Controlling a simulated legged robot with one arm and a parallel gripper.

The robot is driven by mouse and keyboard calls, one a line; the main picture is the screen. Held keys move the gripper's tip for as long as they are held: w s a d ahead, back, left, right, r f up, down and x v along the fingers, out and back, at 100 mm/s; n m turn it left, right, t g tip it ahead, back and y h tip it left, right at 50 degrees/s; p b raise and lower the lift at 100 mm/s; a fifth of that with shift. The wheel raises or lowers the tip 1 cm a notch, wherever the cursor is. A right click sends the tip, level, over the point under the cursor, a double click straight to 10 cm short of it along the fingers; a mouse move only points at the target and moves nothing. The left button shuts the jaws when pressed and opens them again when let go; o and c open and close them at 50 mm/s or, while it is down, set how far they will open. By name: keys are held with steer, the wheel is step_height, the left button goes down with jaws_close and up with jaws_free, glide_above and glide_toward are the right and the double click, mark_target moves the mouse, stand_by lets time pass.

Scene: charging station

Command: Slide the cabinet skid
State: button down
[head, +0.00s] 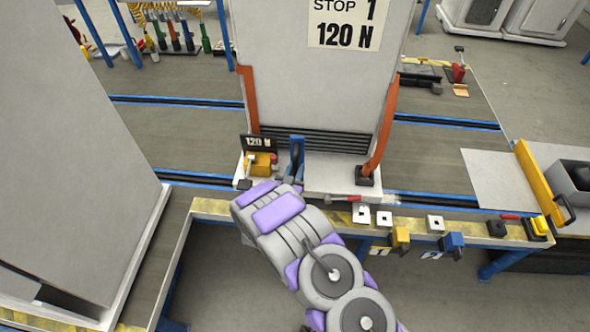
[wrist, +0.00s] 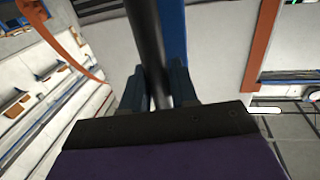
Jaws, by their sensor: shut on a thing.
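A tall grey cabinet (head: 315,85) with a "STOP 1 120 N" label stands on a pale skid base (head: 325,178) in the middle of the head view. An upright blue post (head: 297,158) rises at the skid's front edge. It also shows in the wrist view (wrist: 174,30). My gripper (wrist: 158,72) is shut on a dark round bar (wrist: 148,35) running beside the blue post. In the head view my arm covers the fingers and the grip. A yellow device (head: 260,163) with a black "120 N" plate (head: 258,143) sits left of the post.
Blue-edged rails (head: 440,122) run left and right across the floor platform. A yellow-edged bench ledge (head: 215,208) with several small blocks lies in front. Another large grey cabinet (head: 65,150) stands at left. A yellow stop bar (head: 540,180) and grey plate (head: 495,178) are at right.

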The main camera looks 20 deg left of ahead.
steer(key=shift+a, duration=0.15)
steer(key=s+a+p, duration=0.3)
steer(key=a, duration=1)
steer(key=shift+s+a, duration=0.15)
steer(key=shift+a, duration=0.05)
steer(key=shift+a+r, duration=0.1)
steer(key=shift+a, duration=0.1)
steer(key=c, duration=1)
jaws_free()
steer(key=shift+s+a, duration=0.1)
steer(key=shift+a, duration=0.1)
steer(key=shift+d, duration=0.15)
